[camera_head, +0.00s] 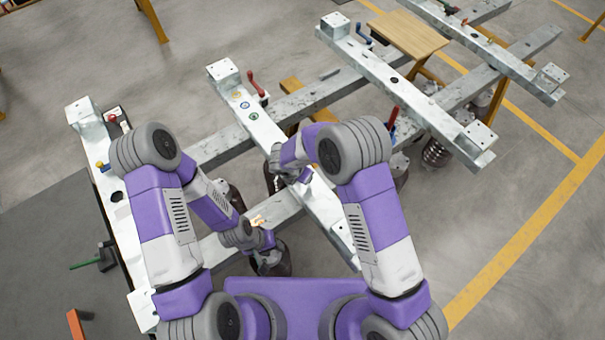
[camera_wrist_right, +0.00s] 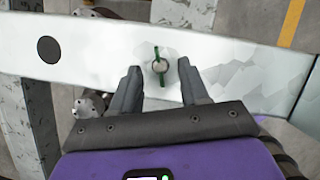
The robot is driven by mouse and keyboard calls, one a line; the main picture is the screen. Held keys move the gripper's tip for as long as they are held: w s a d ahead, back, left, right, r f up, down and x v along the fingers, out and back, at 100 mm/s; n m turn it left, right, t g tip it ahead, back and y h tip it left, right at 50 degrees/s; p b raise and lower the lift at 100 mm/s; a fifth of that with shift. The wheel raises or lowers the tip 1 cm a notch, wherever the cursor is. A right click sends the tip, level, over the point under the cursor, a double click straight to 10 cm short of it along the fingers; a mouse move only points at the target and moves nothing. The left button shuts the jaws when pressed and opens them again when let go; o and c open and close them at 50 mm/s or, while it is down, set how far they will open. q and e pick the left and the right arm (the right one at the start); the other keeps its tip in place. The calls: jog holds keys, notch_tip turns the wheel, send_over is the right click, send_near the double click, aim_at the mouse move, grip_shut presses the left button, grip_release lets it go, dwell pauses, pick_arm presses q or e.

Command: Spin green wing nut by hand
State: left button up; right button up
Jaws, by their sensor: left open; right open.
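The green wing nut (camera_wrist_right: 159,66) shows in the right wrist view, standing on a round metal stud on a white beam (camera_wrist_right: 235,70). Its two wings point up and down in that picture. My right gripper (camera_wrist_right: 159,70) is open, with one finger on each side of the wing nut and a visible gap to each. In the head view I cannot make out the wing nut; my right arm covers that part of the beam. My left gripper (camera_head: 268,258) hangs low near the frame's lower crossbar, and its fingers are hard to see.
The white beam has a dark round hole (camera_wrist_right: 48,49) left of the nut. In the head view, a red-handled clamp (camera_head: 257,84) stands near the beam's far end. Another white beam (camera_head: 125,240) lies left. A wooden board (camera_head: 408,34) is at the back right.

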jog(key=shift+w+d+f, duration=0.1)
jog(key=shift+f, duration=0.25)
grip_shut()
jog(key=shift+n, duration=0.3)
